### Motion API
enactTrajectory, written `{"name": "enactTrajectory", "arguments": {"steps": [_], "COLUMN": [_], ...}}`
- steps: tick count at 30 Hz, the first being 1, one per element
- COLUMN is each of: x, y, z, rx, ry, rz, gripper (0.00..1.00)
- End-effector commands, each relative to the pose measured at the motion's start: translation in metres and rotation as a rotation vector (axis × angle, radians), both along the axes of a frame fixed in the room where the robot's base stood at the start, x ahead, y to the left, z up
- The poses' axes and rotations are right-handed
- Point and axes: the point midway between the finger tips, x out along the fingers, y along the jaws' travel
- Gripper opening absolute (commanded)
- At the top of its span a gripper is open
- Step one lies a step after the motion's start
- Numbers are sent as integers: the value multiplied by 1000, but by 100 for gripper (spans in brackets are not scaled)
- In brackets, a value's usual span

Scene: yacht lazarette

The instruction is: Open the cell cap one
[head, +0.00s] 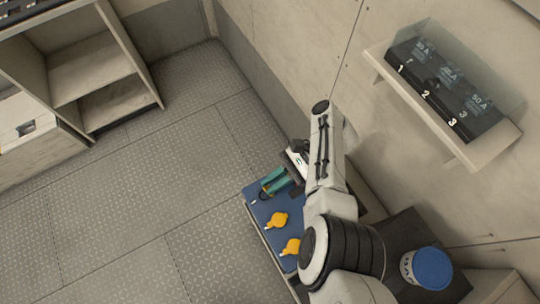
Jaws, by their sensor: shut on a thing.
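A blue-topped box (258,213) stands low beside the wall, under my arm. Two yellow caps, the middle one (278,220) and the near one (291,247), sit in a row on its top, each with a small pale tip pointing left. My gripper (268,188), with teal-green fingers, is down at the far end of this row, where cell cap one would sit. It is shut there and hides nearly all of that cap. Only a small pale tip (253,203) shows beside the fingers. I cannot tell how far the cap is turned.
A wall shelf (481,146) at the upper right holds a dark unit (442,88) marked 1, 2 and 3. A blue-lidded tub (428,268) stands on a dark box at the lower right. Open shelving (85,65) is at the upper left. The tread-plate floor (130,210) is clear.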

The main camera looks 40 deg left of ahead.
Motion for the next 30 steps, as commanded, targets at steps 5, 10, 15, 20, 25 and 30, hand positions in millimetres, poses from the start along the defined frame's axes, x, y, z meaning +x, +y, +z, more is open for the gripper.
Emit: {"name": "enactTrajectory", "arguments": {"steps": [5,10,15,20,25,30], "x": [5,5,5,5,5,5], "y": [-5,-7,-7,-8,-7,-7], "z": [-11,-10,-10,-9,-9,-9], "rx": [7,16,19,20,19,19], "ry": [38,65,76,77,77,77], "rz": [-10,-10,-9,-9,-8,-8], "gripper": [0,0,0,0,0,31]}}
